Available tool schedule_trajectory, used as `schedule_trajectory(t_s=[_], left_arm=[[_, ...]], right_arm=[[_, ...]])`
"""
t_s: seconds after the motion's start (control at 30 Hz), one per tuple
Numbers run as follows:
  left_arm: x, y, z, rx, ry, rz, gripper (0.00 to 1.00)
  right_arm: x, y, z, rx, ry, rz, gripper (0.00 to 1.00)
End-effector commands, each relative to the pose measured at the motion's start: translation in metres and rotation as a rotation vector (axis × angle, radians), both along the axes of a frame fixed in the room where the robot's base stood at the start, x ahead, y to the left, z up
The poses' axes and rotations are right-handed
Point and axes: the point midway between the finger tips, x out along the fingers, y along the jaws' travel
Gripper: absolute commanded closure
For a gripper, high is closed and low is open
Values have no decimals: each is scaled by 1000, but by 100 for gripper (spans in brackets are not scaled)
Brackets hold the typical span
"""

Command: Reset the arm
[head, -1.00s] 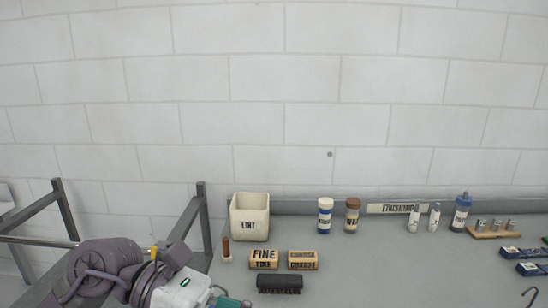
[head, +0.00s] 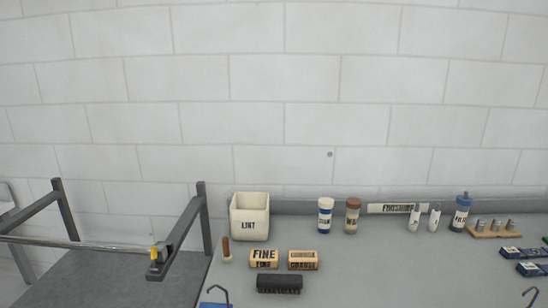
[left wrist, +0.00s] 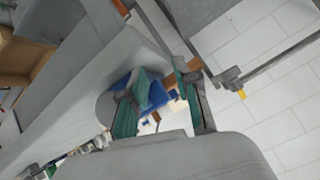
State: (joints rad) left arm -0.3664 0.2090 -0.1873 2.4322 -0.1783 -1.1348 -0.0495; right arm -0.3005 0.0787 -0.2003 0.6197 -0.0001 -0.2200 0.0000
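My left arm and gripper are out of the head view. In the left wrist view my left gripper (left wrist: 160,76) shows two grey fingers with teal pads, spread apart with a gap between them. Something blue (left wrist: 157,95) shows in that gap and looks to be beyond the fingers, not gripped. My right gripper is in neither view.
A grey rail frame (head: 190,232) stands at left.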

Motion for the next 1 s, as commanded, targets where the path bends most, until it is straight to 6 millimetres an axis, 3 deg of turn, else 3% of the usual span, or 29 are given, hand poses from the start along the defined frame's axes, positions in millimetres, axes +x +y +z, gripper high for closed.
schedule_trajectory(t_s=[0.03,0.13,0.4,0.53,0.77,1.0], left_arm=[[-21,1,-20,-32,99,25,69],[-58,1,-49,-81,269,66,69],[-153,-6,-94,-175,647,144,69],[-139,-7,-134,-167,654,141,69],[-132,-9,-214,-161,685,140,69],[-153,-7,-334,-149,735,136,69]], right_arm=[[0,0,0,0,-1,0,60],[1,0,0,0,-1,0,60],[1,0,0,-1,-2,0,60],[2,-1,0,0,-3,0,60],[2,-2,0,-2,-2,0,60],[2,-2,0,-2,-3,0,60]])
